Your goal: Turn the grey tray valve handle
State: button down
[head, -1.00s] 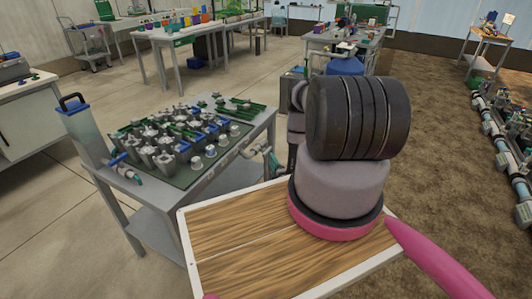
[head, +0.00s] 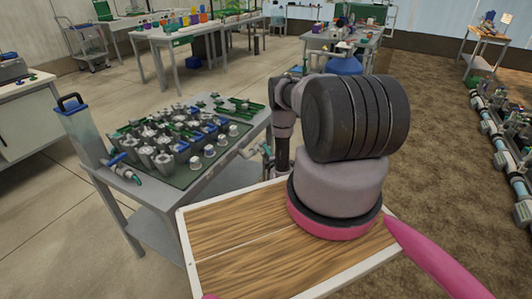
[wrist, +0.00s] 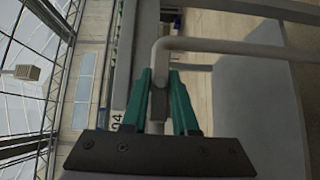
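In the wrist view, the two green fingers of my gripper (wrist: 159,84) stand on either side of a small grey piece (wrist: 158,105), which looks like the valve handle. It fills most of the narrow gap between them. I cannot tell whether both fingers press on it. A pale grey pipe (wrist: 225,46) runs from the right and bends down at the fingertips. In the head view, the pale valve pipe (head: 252,151) sticks out from the right edge of the tray bench (head: 187,184). My arm hides most of the gripper and the handle there.
Several grey, white and blue fittings (head: 165,160) crowd the tray bench. A clear column with a blue top (head: 76,112) stands at its left corner. A blue tank (head: 345,66) stands behind my arm. Bare floor lies left of the bench, brown ground to the right.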

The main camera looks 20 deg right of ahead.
dwell(0.4)
jog(key=m+g+y, duration=0.1)
jog(key=m+g, duration=0.2)
jog(key=shift+r, duration=0.1)
jog(key=m+g+y, duration=0.1)
jog(key=m+g, duration=0.1)
jog(key=shift+d+g+y, duration=0.1)
jog(key=shift+g+y, duration=0.2)
jog(key=shift+y, duration=0.1)
jog(key=shift+d+m+g+y, duration=0.1)
jog(key=shift+m+g+y, duration=0.9)
jog(key=shift+g+y, duration=0.15)
jog(key=shift+m+g+y, duration=0.8)
jog(key=shift+g+y, duration=0.25)
jog(key=shift+y, duration=0.1)
jog(key=c, duration=0.8)
grip_release()
jog(key=shift+o, duration=0.2)
